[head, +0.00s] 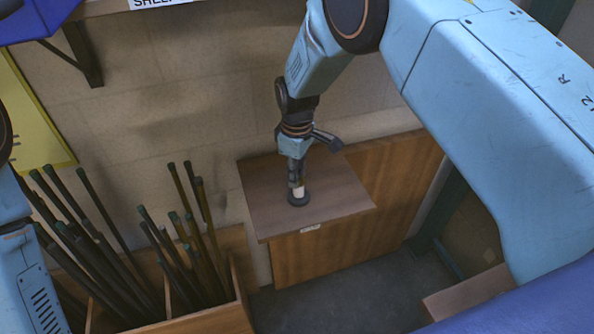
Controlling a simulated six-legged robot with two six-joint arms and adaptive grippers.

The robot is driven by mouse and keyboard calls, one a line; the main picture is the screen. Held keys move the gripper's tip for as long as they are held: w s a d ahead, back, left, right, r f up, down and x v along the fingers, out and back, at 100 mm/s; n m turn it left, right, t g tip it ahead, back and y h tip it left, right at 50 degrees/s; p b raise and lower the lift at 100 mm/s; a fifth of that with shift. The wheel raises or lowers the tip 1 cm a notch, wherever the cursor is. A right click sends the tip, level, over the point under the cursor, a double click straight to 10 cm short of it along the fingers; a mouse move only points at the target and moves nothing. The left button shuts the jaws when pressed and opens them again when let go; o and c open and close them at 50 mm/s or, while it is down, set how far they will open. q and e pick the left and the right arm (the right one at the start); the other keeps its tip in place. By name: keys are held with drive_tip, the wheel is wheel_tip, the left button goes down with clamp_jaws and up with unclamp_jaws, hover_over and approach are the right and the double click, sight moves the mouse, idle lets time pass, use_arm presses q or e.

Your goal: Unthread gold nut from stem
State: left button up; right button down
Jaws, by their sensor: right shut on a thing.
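My right gripper (297,179) reaches down over the brown wooden shelf top. It is shut on a small pale part (298,191), which stands upright between its fingertips and a dark round base (298,200). The base rests on the shelf top. The gold nut and the stem cannot be told apart at this size, and the fingers partly hide the part they hold. My left gripper is out of view; only a piece of my left arm shows at the left edge.
The wooden shelf top (262,192) is otherwise bare, with a small label on its front edge. A wooden bin (215,318) with several dark rods (185,255) stands at left. A block wall lies behind, with a bracketed shelf above. Grey floor (350,300) is clear in front.

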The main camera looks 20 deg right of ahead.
drive_tip(key=n, duration=0.5)
drive_tip(key=shift+s, duration=0.15)
drive_tip(key=shift+n, duration=0.4)
drive_tip(key=n, duration=0.5)
drive_tip(key=shift+s, duration=0.15)
drive_tip(key=shift+n, duration=0.8)
drive_tip(key=n, duration=0.3)
drive_tip(key=shift+s, duration=0.1)
drive_tip(key=n, duration=0.3)
drive_tip(key=shift+r+n, duration=0.1)
drive_tip(key=shift+n, duration=0.3)
